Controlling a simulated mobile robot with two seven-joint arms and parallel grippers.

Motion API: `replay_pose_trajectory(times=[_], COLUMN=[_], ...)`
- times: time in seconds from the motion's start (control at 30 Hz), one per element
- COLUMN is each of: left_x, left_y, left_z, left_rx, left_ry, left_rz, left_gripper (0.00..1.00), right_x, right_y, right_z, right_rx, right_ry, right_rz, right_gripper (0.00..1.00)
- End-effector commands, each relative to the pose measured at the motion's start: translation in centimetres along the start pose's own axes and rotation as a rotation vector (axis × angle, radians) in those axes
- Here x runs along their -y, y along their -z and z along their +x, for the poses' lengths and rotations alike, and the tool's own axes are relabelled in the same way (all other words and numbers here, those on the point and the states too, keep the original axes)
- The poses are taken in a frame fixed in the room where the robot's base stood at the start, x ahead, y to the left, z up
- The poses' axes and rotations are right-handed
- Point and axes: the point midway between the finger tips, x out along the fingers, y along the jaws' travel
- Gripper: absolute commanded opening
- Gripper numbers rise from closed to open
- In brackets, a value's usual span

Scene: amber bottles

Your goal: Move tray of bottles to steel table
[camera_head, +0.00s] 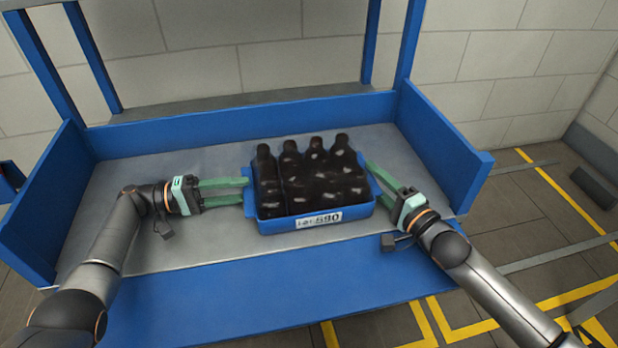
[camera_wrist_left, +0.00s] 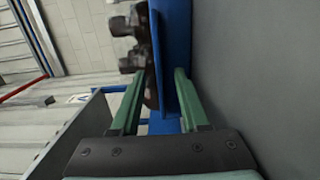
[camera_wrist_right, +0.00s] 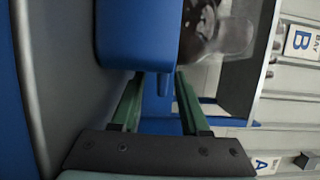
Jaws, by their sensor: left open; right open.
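A blue tray (camera_head: 272,226) full of dark bottles (camera_head: 310,180) stands upright on the grey top of a blue-framed bench (camera_head: 180,250). A white label reading 590 is on its front. My left gripper (camera_head: 246,190) is open at the tray's left end; the tray wall (camera_wrist_left: 172,60) shows ahead of its fingers in the left wrist view. My right gripper (camera_head: 374,178) is open at the tray's right end. In the right wrist view the tray (camera_wrist_right: 135,40) has a handle tab (camera_wrist_right: 165,84) between the green fingertips. Contact cannot be told. No steel table is identifiable.
Blue side panels (camera_head: 445,145) and a back rail (camera_head: 240,120) bound the bench, with blue uprights behind. The bench top is clear on both sides of the tray. Yellow floor lines (camera_head: 480,325) lie at the right.

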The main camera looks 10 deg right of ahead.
Motion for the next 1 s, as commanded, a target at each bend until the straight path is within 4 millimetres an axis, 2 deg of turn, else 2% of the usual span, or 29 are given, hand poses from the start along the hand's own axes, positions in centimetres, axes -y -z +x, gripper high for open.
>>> replay_pose_trajectory(times=[0.17,0.57,1.0], left_x=[0.01,0.02,0.05], left_y=[-0.01,0.0,0.01], left_z=[0.0,-0.04,-0.08], left_rx=[0.0,0.0,-0.001], left_ry=[0.0,0.0,0.001], left_rz=[0.0,0.0,0.0], left_gripper=[0.45,0.0,0.0], right_x=[-0.01,0.0,0.0], right_y=[-0.01,-0.01,0.0], right_z=[-0.01,-0.04,-0.05], right_rx=[0.0,0.0,0.0], right_ry=[0.0,0.0,0.0], right_rz=[0.0,-0.001,-0.001], right_gripper=[0.45,0.0,0.0])
